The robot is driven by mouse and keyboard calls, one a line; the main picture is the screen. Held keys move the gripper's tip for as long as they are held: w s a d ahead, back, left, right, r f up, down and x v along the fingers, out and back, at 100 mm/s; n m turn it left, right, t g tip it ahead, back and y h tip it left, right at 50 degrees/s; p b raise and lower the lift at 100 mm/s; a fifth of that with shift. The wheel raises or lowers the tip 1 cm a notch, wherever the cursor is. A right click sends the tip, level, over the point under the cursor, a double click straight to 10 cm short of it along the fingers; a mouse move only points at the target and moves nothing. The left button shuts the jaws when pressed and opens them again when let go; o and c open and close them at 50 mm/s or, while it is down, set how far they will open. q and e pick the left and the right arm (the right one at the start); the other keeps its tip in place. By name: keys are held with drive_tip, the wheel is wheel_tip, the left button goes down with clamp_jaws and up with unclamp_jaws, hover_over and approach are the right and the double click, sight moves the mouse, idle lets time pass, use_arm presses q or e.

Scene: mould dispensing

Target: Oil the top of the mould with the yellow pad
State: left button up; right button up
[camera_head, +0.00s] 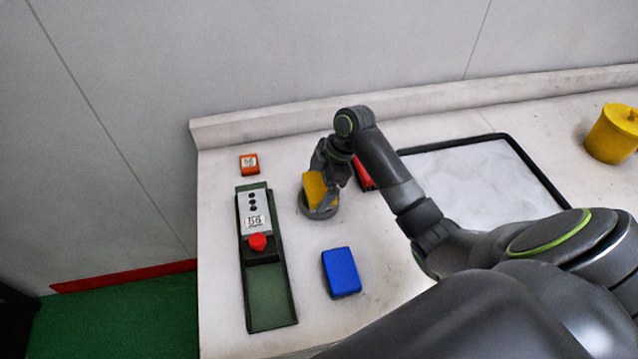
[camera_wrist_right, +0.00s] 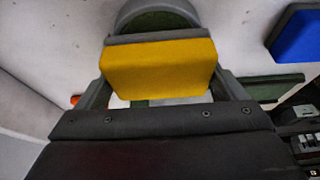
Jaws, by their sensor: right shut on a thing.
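My right gripper (camera_head: 328,172) is shut on the yellow pad (camera_head: 314,189) at the left middle of the table. The pad also shows between the fingers in the right wrist view (camera_wrist_right: 160,68). A round grey dish (camera_head: 320,213) is directly under the pad in the head view, partly covered by it. Its rim shows beyond the pad in the wrist view (camera_wrist_right: 150,8). I cannot tell whether pad and dish touch. I cannot tell for sure which thing is the mould. My left gripper is not in view.
A green tray (camera_head: 270,298) holds a grey box (camera_head: 254,209) with a red knob. A blue block (camera_head: 341,272) and an orange block (camera_head: 249,163) lie nearby. A black-framed white panel (camera_head: 470,185), a partly hidden red object (camera_head: 363,175) and a yellow pot (camera_head: 612,136) are to the right.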

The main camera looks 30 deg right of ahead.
sight(320, 185)
drive_tip(key=shift+f, duration=0.4)
drive_tip(key=shift+f, duration=0.1)
idle(1.7)
wheel_tip(320, 185, up, 7)
drive_tip(key=p, duration=0.7)
drive_tip(key=shift+p, duration=0.3)
drive_tip(key=shift+s, duration=0.1)
